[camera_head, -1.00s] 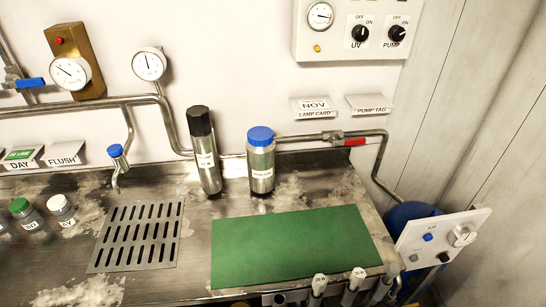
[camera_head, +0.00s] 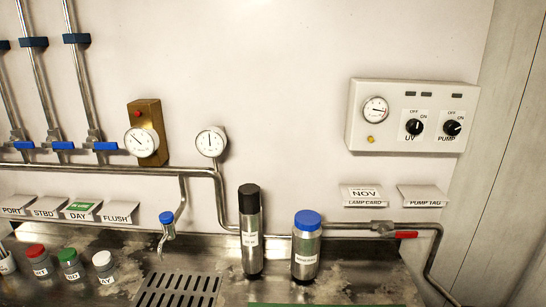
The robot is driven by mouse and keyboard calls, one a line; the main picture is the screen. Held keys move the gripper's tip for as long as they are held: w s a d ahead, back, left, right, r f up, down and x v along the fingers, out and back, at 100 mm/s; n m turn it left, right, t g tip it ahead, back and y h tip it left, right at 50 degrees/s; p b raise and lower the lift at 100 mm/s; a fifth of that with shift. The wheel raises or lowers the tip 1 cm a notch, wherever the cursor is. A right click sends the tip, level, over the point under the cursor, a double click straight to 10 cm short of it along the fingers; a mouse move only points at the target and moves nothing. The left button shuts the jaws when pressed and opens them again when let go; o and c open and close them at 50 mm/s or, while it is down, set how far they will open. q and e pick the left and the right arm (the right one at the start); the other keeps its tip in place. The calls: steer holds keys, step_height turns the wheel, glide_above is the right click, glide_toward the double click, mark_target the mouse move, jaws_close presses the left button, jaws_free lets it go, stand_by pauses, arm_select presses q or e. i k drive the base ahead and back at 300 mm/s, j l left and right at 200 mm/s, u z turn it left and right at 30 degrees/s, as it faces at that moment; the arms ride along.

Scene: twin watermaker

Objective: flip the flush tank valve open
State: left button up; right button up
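Several lever valves are in view and none carries a readable flush tank label. Blue-handled valves (camera_head: 62,146) and (camera_head: 105,146) sit at the feet of vertical pipes at the left, their levers lying sideways. A red-handled valve (camera_head: 406,235) sits on the pipe at the right, its lever also sideways. A tag reading FLUSH (camera_head: 119,212) is on the wall at the left, beside the DAY tag (camera_head: 80,210). Neither of my grippers is in view.
A black-capped cylinder (camera_head: 250,237) and a blue-capped canister (camera_head: 306,250) stand on the steel counter. Small bottles, including a white-capped one (camera_head: 103,267), stand at the left. A blue-topped tap (camera_head: 167,225) rises behind the drain grate (camera_head: 170,292). A control panel (camera_head: 411,117) hangs at the upper right.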

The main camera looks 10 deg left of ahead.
mark_target(97, 146)
steer(key=u, duration=1.35)
